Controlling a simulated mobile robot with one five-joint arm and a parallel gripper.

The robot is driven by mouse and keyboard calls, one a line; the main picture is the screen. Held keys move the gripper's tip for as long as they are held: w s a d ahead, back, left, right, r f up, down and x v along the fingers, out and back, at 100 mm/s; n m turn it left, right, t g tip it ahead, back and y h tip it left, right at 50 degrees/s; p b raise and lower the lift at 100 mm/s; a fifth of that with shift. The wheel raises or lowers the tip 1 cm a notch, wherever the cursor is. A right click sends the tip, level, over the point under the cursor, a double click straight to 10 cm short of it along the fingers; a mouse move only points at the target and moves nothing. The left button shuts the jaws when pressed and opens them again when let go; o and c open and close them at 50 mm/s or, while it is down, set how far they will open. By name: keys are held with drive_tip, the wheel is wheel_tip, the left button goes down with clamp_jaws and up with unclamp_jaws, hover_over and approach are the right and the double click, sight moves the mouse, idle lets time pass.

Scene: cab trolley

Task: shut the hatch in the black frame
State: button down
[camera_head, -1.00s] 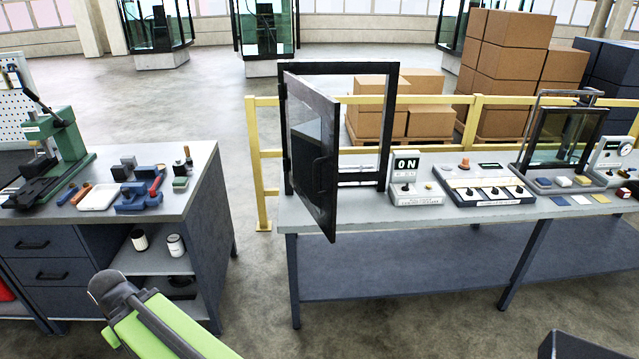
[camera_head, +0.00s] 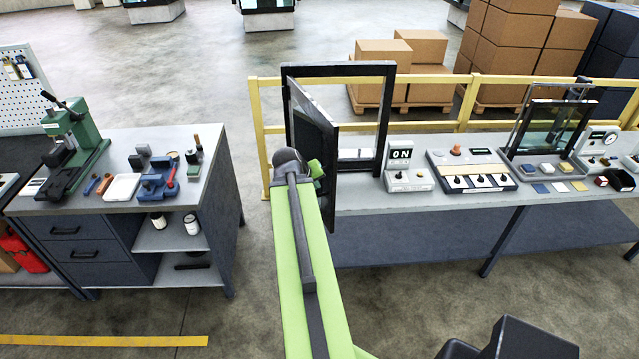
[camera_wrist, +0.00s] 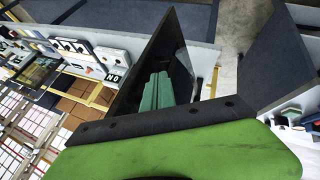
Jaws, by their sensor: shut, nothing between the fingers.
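The black frame (camera_head: 383,125) stands upright at the left end of the long bench. Its hatch (camera_head: 318,130), a dark panel with a window, is hinged at the frame's left side and stands wide open toward me. My arm covers the hatch's lower left part and hides its handle. My gripper (camera_wrist: 157,92) has its two teal fingers together with nothing between them. In the wrist view the fingers are in front of a dark panel that looks like the hatch (camera_wrist: 180,65); I cannot tell whether they touch it. In the head view the gripper is mostly hidden behind my arm.
Right of the frame the bench holds an ON switch box (camera_head: 408,172), a control panel (camera_head: 470,170) and a glass-fronted stand (camera_head: 548,130). A yellow rail (camera_head: 440,127) runs behind. A workbench (camera_head: 215,150) stands left, with a floor gap between the benches.

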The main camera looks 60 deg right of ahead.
drive_tip(key=b+x, duration=0.7)
drive_tip(key=x, duration=0.2)
drive_tip(key=shift+d+f, duration=0.1)
drive_tip(key=shift+f, duration=0.15)
drive_tip(key=shift+r, duration=0.15)
